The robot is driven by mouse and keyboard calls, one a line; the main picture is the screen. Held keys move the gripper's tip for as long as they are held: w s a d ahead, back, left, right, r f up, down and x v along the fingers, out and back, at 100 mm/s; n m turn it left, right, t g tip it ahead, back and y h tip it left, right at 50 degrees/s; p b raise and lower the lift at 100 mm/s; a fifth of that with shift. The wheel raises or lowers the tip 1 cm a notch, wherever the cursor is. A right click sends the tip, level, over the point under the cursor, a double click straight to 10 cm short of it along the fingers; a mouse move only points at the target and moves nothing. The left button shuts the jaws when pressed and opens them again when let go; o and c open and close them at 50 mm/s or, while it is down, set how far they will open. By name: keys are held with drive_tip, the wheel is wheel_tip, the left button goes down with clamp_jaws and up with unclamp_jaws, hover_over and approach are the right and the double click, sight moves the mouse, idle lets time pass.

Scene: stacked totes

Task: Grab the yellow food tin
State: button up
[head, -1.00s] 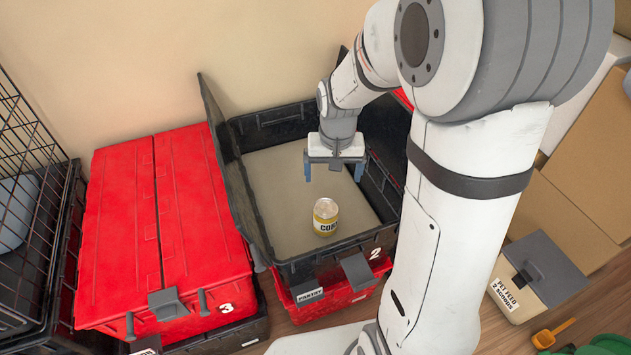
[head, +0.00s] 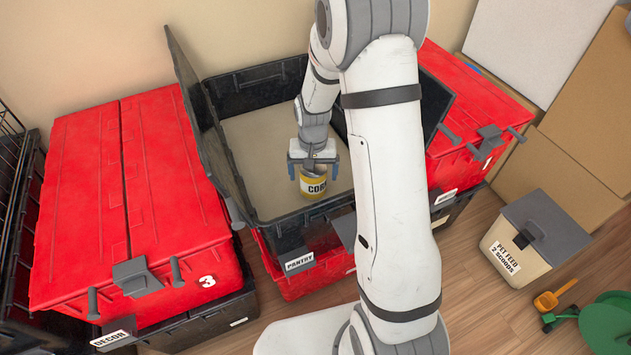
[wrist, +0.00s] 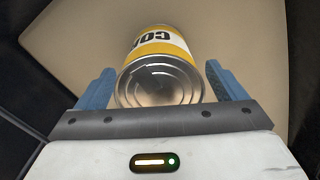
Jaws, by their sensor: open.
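The yellow food tin (head: 314,186) has a white band with dark lettering and stands in the open black tote (head: 262,146), near its front. My gripper (head: 315,178) is over the tin with its blue fingers apart. In the wrist view the tin (wrist: 160,62) lies between the two open fingers (wrist: 160,88), with gaps on both sides. Its silver end faces the camera. I cannot tell whether the fingers reach down far enough along its sides.
The tote's walls and raised black lid flap (head: 203,120) surround the work area. A closed red tote (head: 150,180) stands left, another red tote (head: 475,105) right. A pet feed bin (head: 525,245) and orange scoop (head: 552,297) are on the floor at right.

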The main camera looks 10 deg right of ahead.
drive_tip(key=shift+f, duration=0.85)
drive_tip(key=shift+r, duration=0.1)
drive_tip(key=c, duration=1.4)
